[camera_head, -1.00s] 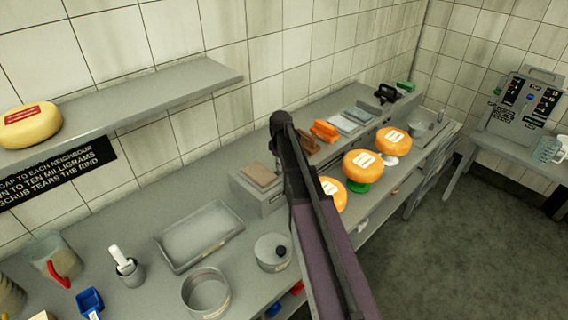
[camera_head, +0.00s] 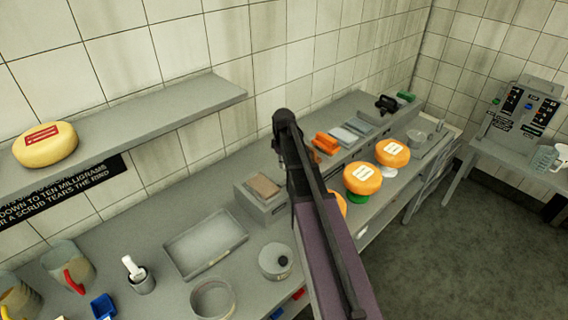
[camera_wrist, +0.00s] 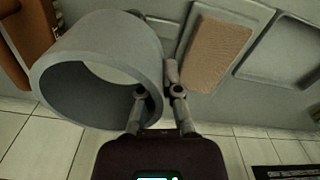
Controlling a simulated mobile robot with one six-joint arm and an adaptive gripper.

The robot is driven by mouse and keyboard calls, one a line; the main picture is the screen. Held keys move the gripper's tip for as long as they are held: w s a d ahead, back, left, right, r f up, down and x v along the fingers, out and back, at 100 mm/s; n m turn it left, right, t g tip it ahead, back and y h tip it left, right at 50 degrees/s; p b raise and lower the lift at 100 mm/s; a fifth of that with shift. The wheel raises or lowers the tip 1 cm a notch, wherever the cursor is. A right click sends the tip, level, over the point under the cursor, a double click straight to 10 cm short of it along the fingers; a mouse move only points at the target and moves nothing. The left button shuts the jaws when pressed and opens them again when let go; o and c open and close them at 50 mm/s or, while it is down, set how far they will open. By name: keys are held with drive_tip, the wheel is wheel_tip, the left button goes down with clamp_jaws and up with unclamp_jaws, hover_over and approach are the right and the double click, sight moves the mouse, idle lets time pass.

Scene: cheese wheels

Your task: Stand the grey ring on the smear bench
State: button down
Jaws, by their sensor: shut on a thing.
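In the wrist view, the grey ring (camera_wrist: 62,62) is a wide, smooth, open hoop. My gripper (camera_wrist: 157,98) is shut on its wall at the ring's right side and holds it tilted, with a grey surface behind it. Whether the ring touches anything is hard to tell. In the head view, my arm hides my gripper and this ring. The long grey bench (camera_head: 183,288), probably the smear bench, runs along the tiled wall. Orange cheese wheels stand on it, one (camera_head: 362,179) on a green support, another (camera_head: 392,153) on a white one, and a third mostly behind my arm.
A shelf (camera_head: 170,112) bears a yellow cheese (camera_head: 45,146). Floor (camera_head: 460,245) at right is clear.

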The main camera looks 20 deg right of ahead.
drive_tip(key=shift+r+p, duration=0.95)
drive_tip(key=shift+r, duration=0.35)
